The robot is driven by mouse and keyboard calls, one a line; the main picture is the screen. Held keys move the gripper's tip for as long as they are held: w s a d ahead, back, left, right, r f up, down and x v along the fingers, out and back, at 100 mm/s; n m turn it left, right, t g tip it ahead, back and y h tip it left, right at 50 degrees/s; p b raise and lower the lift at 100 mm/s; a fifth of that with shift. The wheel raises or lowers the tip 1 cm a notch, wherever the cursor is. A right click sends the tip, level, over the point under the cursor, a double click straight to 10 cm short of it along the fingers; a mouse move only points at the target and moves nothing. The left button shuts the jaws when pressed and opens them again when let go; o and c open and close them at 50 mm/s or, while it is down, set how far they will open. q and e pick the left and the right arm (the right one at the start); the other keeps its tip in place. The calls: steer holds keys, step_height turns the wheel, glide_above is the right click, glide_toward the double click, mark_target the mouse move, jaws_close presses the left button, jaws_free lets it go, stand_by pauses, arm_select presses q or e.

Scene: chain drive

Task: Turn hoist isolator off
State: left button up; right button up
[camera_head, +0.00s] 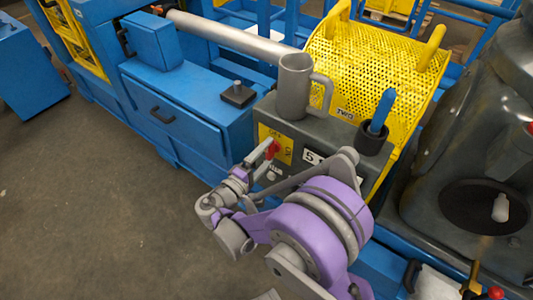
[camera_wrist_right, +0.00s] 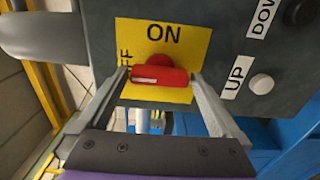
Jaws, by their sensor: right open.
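The hoist isolator is a red handle (camera_head: 271,149) on a yellow plate (camera_head: 282,148) on the front of a dark grey control box (camera_head: 340,133). In the right wrist view the red handle (camera_wrist_right: 160,76) lies across the plate, below the word ON, with OFF sideways at its left. My right gripper (camera_head: 262,157) is at the handle. Its two fingers stand apart, one on each side of the red handle, and the gripper (camera_wrist_right: 159,84) is open. I cannot tell whether a finger touches the handle. My left gripper does not show.
A grey mug (camera_head: 294,88) and a dark holder (camera_head: 372,137) with a blue-handled tool stand on the box. A yellow perforated guard (camera_head: 365,65) is behind. Open floor (camera_head: 110,200) lies at left.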

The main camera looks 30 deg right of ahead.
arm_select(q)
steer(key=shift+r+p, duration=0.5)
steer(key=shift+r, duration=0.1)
arm_select(e)
steer(key=v, duration=1)
steer(key=shift+a, duration=0.15)
steer(key=shift+s, duration=0.1)
steer(key=s+d+f+g+y, duration=0.3)
steer(key=s+d+f+y, duration=0.1)
steer(key=s+d+y, duration=0.4)
steer(key=s+a+f+m+y, duration=0.1)
steer(key=s+a+m+y, duration=0.4)
steer(key=s+a+y, duration=0.5)
arm_select(q)
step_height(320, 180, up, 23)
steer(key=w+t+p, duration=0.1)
steer(key=p, duration=1.8)
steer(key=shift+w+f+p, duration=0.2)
steer(key=shift+p, duration=0.15)
arm_select(e)
step_height(320, 180, up, 22)
steer(key=d+t+h, duration=0.1)
steer(key=d, duration=0.1)
steer(key=shift+w+t, duration=0.3)
steer(key=shift+w, duration=0.2)
